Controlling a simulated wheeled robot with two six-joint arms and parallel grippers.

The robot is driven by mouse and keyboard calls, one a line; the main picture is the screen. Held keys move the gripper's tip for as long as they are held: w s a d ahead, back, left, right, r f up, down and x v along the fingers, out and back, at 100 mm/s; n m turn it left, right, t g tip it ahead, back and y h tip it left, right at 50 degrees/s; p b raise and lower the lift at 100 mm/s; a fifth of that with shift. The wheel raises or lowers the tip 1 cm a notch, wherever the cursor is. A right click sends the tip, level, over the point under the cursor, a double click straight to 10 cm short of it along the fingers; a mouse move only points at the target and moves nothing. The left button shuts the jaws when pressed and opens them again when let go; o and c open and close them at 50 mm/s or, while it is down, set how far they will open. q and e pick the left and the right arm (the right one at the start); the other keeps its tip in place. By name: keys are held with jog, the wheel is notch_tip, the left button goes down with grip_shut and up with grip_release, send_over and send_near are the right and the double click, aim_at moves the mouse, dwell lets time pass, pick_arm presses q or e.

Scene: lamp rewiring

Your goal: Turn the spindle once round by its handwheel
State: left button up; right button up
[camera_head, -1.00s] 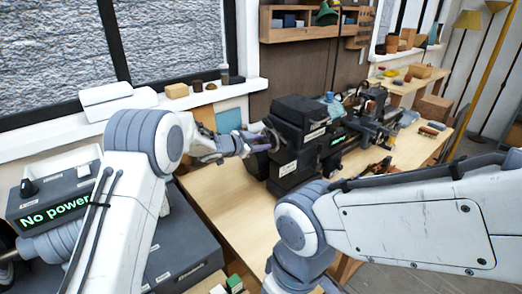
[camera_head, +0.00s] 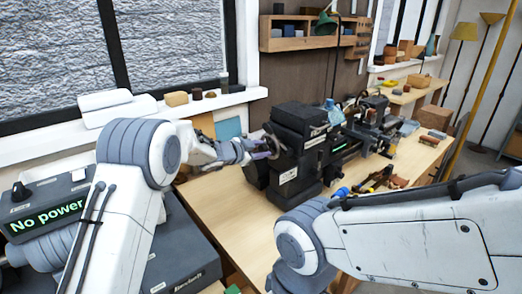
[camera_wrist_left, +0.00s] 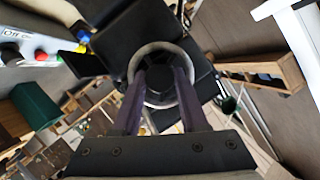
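The dark lathe (camera_head: 300,150) stands on the wooden bench. Its handwheel (camera_head: 272,138) is at the left end of the headstock, partly hidden by my gripper. In the left wrist view the handwheel shows as a pale grey ring (camera_wrist_left: 198,72) around a dark centre. My left gripper (camera_head: 262,149) is at the handwheel. In the left wrist view its two dark purple fingers (camera_wrist_left: 160,75) are apart, with their tips overlapping the ring and the dark centre between them. I cannot tell whether they touch it. The spindle is hidden. My right gripper is out of view.
A grey box reading "No power" (camera_head: 45,217) is at the left. A sill with small objects (camera_head: 177,98) runs behind. The bench (camera_head: 225,205) in front of the lathe is clear.

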pick_arm(q)
jog(key=o, duration=0.3)
jog(key=shift+a, duration=0.1)
jog(key=shift+s+a+r, duration=0.15)
jog(key=shift+s+a, duration=0.15)
jog(key=b+v, duration=0.2)
jog(key=v, duration=0.7)
jog(key=shift+s+b, duration=0.25)
jog(key=shift+b, duration=0.05)
jog(key=shift+r, duration=0.1)
